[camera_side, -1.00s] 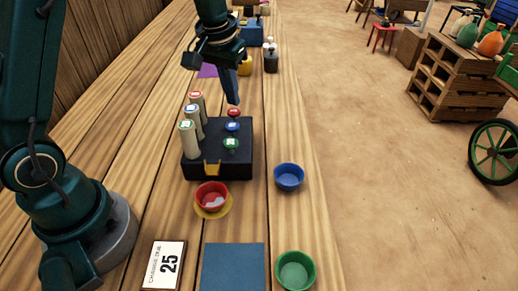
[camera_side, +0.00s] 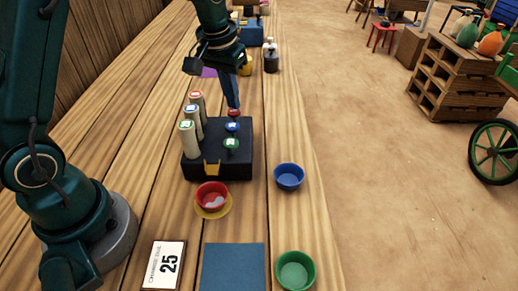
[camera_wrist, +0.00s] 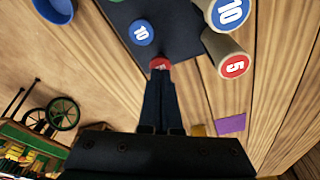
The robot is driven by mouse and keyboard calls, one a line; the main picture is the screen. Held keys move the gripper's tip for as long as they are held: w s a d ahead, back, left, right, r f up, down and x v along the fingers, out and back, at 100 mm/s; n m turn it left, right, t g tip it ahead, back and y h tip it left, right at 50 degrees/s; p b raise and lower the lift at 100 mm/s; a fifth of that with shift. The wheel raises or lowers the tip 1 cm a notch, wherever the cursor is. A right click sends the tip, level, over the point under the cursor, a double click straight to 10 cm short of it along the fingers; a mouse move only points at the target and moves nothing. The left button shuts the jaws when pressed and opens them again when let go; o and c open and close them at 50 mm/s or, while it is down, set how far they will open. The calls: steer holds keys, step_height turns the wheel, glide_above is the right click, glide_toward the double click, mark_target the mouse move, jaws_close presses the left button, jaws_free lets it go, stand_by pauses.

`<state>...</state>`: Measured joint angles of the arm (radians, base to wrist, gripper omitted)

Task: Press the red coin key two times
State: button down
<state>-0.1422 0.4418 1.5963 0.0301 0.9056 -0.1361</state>
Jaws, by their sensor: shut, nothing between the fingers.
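The black coin box (camera_side: 218,167) stands on the wooden table with three round keys along its right side. The red coin key (camera_side: 234,113) is the farthest, then the blue key (camera_side: 232,127), then the green key (camera_side: 232,143). My gripper (camera_side: 235,106) is shut and empty, pointing down with its fingertips at the top of the red key. In the wrist view the fingertips (camera_wrist: 160,76) overlap the red key (camera_wrist: 160,64) and hide part of it. They look in contact, but I cannot tell how far the key is pressed.
Three coin tubes (camera_side: 188,142) rise on the box's left side.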

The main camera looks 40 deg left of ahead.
steer(key=shift+f, duration=0.85)
steer(key=shift+r, duration=1.3)
